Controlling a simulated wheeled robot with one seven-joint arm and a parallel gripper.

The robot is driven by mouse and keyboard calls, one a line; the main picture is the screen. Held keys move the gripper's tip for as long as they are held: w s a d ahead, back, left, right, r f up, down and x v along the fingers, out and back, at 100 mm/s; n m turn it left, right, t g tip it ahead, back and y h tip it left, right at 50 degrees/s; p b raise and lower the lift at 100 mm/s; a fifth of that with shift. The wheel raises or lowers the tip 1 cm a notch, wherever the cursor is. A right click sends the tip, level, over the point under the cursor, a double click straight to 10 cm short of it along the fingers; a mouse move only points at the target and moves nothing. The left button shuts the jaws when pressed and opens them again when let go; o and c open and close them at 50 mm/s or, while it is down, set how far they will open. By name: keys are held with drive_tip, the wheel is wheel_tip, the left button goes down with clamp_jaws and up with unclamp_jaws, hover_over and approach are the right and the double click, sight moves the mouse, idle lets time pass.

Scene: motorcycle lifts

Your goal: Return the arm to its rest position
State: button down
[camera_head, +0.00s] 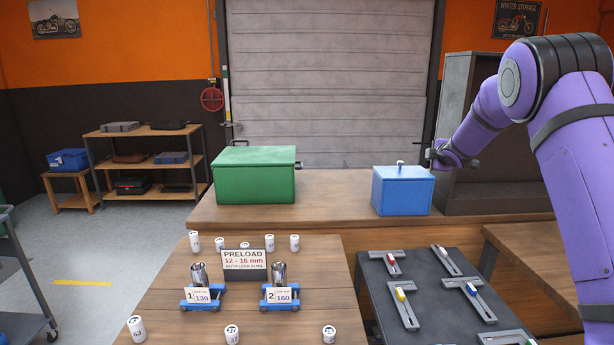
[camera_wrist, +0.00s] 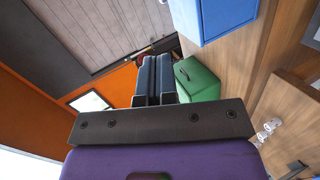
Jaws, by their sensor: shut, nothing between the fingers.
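My purple arm (camera_head: 580,150) reaches in from the right in the head view, bent at a large dark-banded joint. My gripper (camera_head: 434,156) is above and just right of the blue box (camera_head: 402,192), close to its lid knob. I cannot tell from this angle whether it touches anything. In the wrist view my gripper (camera_wrist: 156,60) shows two dark fingers side by side, shut and empty. The blue box (camera_wrist: 222,15) is at the top of that view, apart from the fingers. The green box (camera_wrist: 200,80) lies beyond the fingers to the right.
The green box (camera_head: 255,176) stands on the back bench (camera_head: 340,190). A grey open cabinet (camera_head: 490,150) is close behind my gripper. The front table (camera_head: 250,325) holds a PRELOAD sign (camera_head: 244,264), two blue carts and several white cylinders. A dark table (camera_head: 420,265) carries several sliding gauges.

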drive_tip(key=s+a+r+m+g+h, duration=0.15)
drive_tip(key=s+r+m, duration=0.5)
drive_tip(key=s, duration=0.75)
drive_tip(key=s+a+r+m+g+h, duration=0.15)
drive_tip(key=s+r+m, duration=0.25)
drive_tip(key=s+r, duration=0.75)
drive_tip(key=s+a+f+m+g+y, duration=0.1)
drive_tip(key=s+a+f+m, duration=0.1)
drive_tip(key=s, duration=1)
drive_tip(key=s+a+f+m+g+y, duration=0.1)
drive_tip(key=s+a+f+m+g, duration=0.1)
drive_tip(key=s, duration=1.1)
drive_tip(key=s+a+f+m+g+y, duration=0.1)
drive_tip(key=s+a+f, duration=0.3)
drive_tip(key=s, duration=0.9)
drive_tip(key=shift+a+f+m+g, duration=0.35)
drive_tip(key=shift+f+m+g, duration=0.15)
drive_tip(key=shift+g, duration=0.2)
